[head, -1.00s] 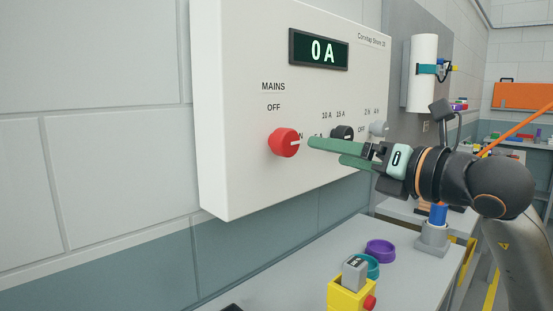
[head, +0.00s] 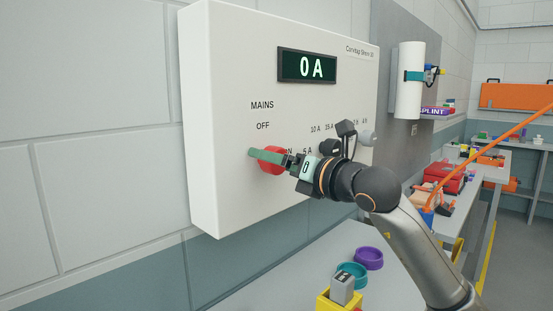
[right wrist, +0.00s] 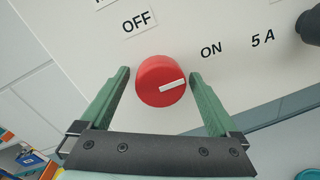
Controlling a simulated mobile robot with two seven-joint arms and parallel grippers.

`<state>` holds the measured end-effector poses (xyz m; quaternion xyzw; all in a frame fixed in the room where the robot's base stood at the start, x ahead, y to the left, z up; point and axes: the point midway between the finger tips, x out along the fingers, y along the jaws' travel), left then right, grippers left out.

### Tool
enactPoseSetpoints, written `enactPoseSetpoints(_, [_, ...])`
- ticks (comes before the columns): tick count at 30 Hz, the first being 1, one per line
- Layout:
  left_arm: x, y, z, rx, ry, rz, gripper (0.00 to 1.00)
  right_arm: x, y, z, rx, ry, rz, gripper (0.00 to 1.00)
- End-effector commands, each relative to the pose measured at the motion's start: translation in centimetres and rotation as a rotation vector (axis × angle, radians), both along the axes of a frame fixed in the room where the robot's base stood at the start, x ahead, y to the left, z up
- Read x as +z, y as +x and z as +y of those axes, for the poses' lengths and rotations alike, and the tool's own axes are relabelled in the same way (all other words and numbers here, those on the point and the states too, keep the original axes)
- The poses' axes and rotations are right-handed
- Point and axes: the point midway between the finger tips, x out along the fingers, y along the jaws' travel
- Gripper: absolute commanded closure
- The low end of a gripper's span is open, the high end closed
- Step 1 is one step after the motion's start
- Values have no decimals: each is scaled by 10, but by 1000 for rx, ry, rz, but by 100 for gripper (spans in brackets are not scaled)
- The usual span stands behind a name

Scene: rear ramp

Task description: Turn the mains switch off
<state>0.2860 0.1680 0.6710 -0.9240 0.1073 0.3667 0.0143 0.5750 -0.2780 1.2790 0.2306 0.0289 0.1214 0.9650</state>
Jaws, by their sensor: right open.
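The mains switch is a red round knob (head: 272,168) on the front of a white wall panel (head: 225,60). It also shows in the right wrist view (right wrist: 155,75), where its white pointer line points right, toward the printed ON. OFF is printed above it. My right gripper (head: 262,155) is at the knob, its green fingers open. In the right wrist view, the fingers (right wrist: 160,74) stand on either side of the knob with narrow gaps. In the head view, one finger hides part of the knob. My left gripper is not in view.
A black knob (head: 329,147) and a grey knob (head: 367,138) sit to the right on the panel. The display (head: 307,66) reads 0 A. Below are a bench (head: 310,255), a purple ring (head: 369,257), a teal ring (head: 352,275) and a yellow block (head: 325,301).

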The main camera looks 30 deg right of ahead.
Motion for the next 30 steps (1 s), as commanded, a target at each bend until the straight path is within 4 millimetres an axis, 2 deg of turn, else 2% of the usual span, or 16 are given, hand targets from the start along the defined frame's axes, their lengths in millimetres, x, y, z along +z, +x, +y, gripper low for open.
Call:
enactPoseSetpoints(5, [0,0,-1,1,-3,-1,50,0,0,0,0,0,0,5])
enactPoseSetpoints(26, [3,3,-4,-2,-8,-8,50,0,0,-1,-3,1,2,84])
enactPoseSetpoints(27, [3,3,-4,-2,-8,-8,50,0,0,-1,-3,1,2,87])
enactPoseSetpoints(30, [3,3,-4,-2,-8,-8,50,-1,0,-1,-3,-2,1,87])
